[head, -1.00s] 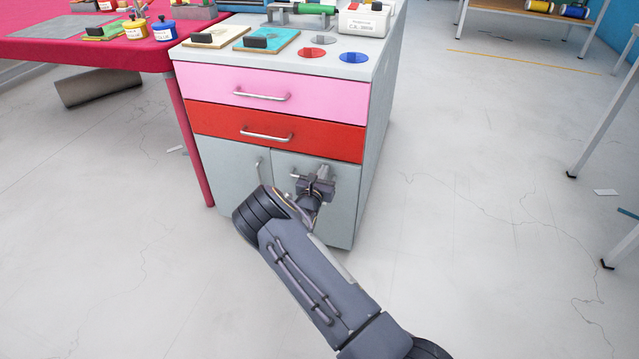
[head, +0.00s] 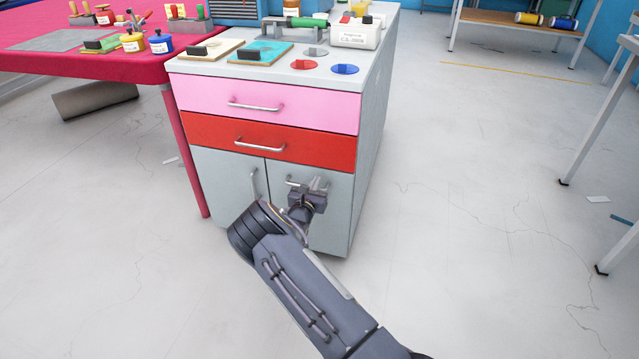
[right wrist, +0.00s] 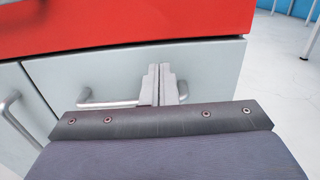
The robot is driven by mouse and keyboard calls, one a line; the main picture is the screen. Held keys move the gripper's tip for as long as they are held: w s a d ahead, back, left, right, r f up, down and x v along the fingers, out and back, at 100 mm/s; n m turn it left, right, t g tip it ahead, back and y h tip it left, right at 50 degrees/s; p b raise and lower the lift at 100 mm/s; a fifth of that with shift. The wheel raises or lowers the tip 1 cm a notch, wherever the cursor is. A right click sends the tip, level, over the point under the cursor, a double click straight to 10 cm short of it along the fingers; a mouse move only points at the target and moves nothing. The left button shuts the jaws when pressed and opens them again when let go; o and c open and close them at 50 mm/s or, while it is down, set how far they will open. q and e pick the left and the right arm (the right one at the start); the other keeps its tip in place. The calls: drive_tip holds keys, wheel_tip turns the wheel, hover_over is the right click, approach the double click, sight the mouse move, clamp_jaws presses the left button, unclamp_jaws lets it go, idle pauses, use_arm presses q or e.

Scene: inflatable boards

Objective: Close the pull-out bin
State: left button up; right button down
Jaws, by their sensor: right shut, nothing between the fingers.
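The grey cabinet (head: 372,150) has a pink drawer (head: 300,108) on top, a red drawer (head: 320,148) below it, and two grey fronts at the bottom. The pull-out bin (head: 335,222) appears to be the lower right grey front, with a horizontal handle; it also shows in the right wrist view (right wrist: 215,75). It looks about flush with its neighbour. My right gripper (head: 318,184) is shut and empty in front of this panel, beside its handle (right wrist: 95,104). The fingertips (right wrist: 160,70) are close to the panel; contact cannot be told. My left gripper is out of view.
A lower left door (head: 222,180) with a vertical handle adjoins the bin front. A pink-red table (head: 60,35) with paints and tools stands at the left. The floor (head: 470,200) right of the cabinet is clear, with a bench leg further right.

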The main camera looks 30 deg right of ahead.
drive_tip(key=p+v, duration=0.3)
drive_tip(key=v, duration=0.9)
drive_tip(key=s+d+r+m+g, duration=0.6)
drive_tip(key=s+d+m+g, duration=0.25)
drive_tip(key=s+m, duration=0.2)
drive_tip(key=s+a+r+m+g+y, duration=0.2)
drive_tip(key=s+m+g+y, duration=0.25)
drive_tip(key=s+m, duration=0.35)
drive_tip(key=s+a+r+m+t+y, duration=0.45)
drive_tip(key=s+a+r+y, duration=0.2)
drive_tip(key=s+a, duration=0.35)
drive_tip(key=s+a+r+m+t+y, duration=0.3)
drive_tip(key=s+a+r+m+y, duration=0.3)
drive_tip(key=s+a, duration=0.4)
use_arm(q)
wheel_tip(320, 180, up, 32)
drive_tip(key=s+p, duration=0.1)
drive_tip(key=p, duration=2.7)
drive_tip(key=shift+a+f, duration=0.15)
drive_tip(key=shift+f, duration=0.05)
use_arm(e)
wheel_tip(320, 180, up, 29)
drive_tip(key=a+n, duration=0.1)
drive_tip(key=shift+w+a+r+y, duration=0.2)
drive_tip(key=shift+w+a+y, duration=0.1)
drive_tip(key=shift+w, duration=0.15)
